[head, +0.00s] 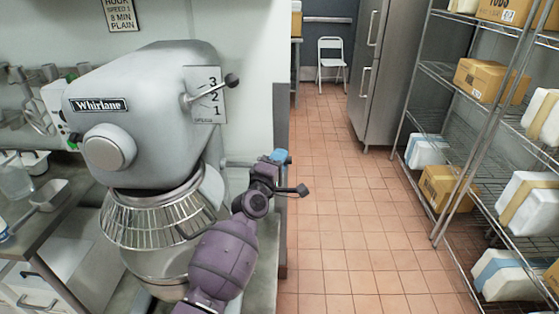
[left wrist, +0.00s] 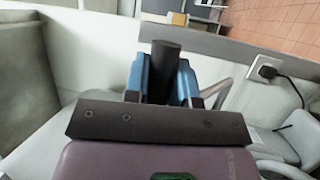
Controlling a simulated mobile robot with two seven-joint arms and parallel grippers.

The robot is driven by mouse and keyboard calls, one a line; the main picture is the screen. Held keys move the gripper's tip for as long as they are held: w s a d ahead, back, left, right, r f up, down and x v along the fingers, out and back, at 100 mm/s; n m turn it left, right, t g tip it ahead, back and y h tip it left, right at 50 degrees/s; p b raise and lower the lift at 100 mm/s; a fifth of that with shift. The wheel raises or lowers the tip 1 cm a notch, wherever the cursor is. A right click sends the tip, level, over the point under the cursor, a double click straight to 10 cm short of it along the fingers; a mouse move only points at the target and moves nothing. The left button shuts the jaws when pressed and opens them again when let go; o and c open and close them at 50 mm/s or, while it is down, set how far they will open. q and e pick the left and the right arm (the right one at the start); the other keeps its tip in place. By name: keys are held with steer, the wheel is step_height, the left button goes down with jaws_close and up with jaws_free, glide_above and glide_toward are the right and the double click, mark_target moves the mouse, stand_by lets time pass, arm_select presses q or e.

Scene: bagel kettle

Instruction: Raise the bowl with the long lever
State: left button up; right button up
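The large grey mixer (head: 150,95) stands at the left of the head view. Its steel bowl (head: 155,264) sits under a wire guard (head: 152,222), partly hidden by my left arm. The long lever (head: 238,162) sticks out from the mixer's right side as a grey rod. My left gripper (head: 280,157) is at its outer end. In the left wrist view, the blue fingers of my left gripper (left wrist: 165,80) lie on both sides of the lever's dark grip (left wrist: 166,58) and appear closed on it. My right gripper is out of view.
A short black-knobbed speed lever (head: 232,80) is higher on the mixer. A counter (head: 40,235) with containers is at the left. Wire shelves (head: 440,75) with boxes stand at the right. The tiled floor (head: 350,220) between is clear. A wall socket (left wrist: 266,70) has a plug and cable.

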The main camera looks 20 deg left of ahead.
arm_select(q)
jaws_close()
steer(key=shift+f, duration=0.1)
